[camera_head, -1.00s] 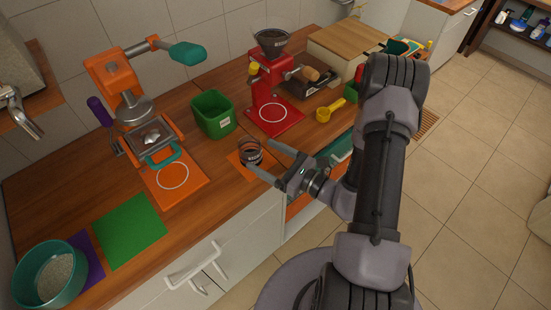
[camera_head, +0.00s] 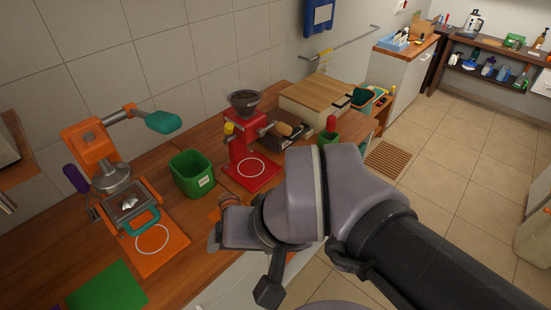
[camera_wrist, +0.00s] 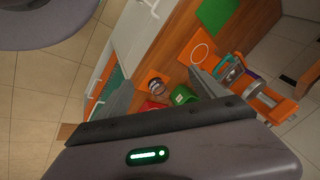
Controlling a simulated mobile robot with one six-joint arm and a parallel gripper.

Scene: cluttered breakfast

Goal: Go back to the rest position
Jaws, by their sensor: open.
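My gripper (camera_wrist: 155,78) is open and empty in the wrist view, with its two fingers spread wide. It is up above the counter and the floor. Between the fingers, further down, a small dark-banded glass cup (camera_wrist: 157,87) stands on an orange mat (camera_wrist: 174,80) on the wooden counter. In the head view my raised arm covers much of the front of the counter. There the cup (camera_head: 229,199) is mostly hidden behind my arm, and my fingers are hard to make out.
On the counter stand an orange press (camera_head: 97,163), a green bin (camera_head: 192,174), a red grinder (camera_head: 243,143) and a wooden box (camera_head: 318,93). A green mat (camera_head: 108,288) lies at the front left. Open tiled floor (camera_head: 455,160) spreads to the right.

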